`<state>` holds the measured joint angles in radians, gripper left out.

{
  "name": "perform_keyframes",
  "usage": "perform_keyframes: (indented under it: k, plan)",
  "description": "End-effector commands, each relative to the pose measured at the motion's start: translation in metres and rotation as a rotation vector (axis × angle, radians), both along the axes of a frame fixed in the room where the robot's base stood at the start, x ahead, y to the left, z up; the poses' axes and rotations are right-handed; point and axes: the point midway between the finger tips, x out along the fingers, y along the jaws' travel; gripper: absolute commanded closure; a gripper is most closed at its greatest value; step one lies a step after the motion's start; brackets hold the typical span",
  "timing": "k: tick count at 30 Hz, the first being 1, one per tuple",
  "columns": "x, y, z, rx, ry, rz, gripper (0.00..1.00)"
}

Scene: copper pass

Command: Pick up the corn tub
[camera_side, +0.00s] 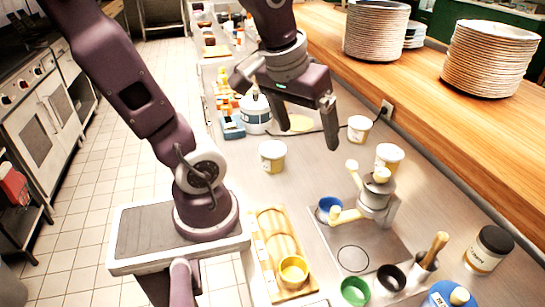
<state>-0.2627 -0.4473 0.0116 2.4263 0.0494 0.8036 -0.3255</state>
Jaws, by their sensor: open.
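Three small white tubs with yellowish markings stand on the steel counter, and their labels are too small to read, so I cannot tell which is the corn tub. One tub (272,155) stands alone left of centre. A second tub (359,129) is near the wooden ledge, and a third tub (389,157) is behind the press. My gripper (308,132) is open and empty, pointing down above the counter, between the first and second tubs in the picture. It appears apart from all three.
A metal press (376,195) stands right of centre. A wooden tray (268,232) holds a yellow bowl (293,270). A green bowl (355,290), dark bowl (391,278) and dark-lidded jar (488,250) are in front. Plate stacks (375,32) stand on the ledge.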

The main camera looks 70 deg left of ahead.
Motion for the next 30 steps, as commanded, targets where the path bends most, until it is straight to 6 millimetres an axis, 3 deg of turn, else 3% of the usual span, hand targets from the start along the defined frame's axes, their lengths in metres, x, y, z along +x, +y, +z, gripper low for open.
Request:
perform_keyframes:
  k: [1,3,6,9,12,24,30]
  plan:
    - [0.013,0.035,-0.017,-0.043,0.054,0.228,0.12]
    - [0.021,0.082,-0.041,-0.096,0.099,0.536,0.12]
    - [0.017,0.137,-0.076,-0.152,0.142,0.892,0.12]
    - [0.006,0.169,-0.101,-0.184,0.164,1.11,0.12]
    - [0.0,0.181,-0.114,-0.196,0.171,1.195,0.12]
    - [-0.009,0.183,-0.177,-0.197,0.174,1.197,0.12]
    - [-0.009,0.184,-0.181,-0.196,0.17,1.194,0.12]
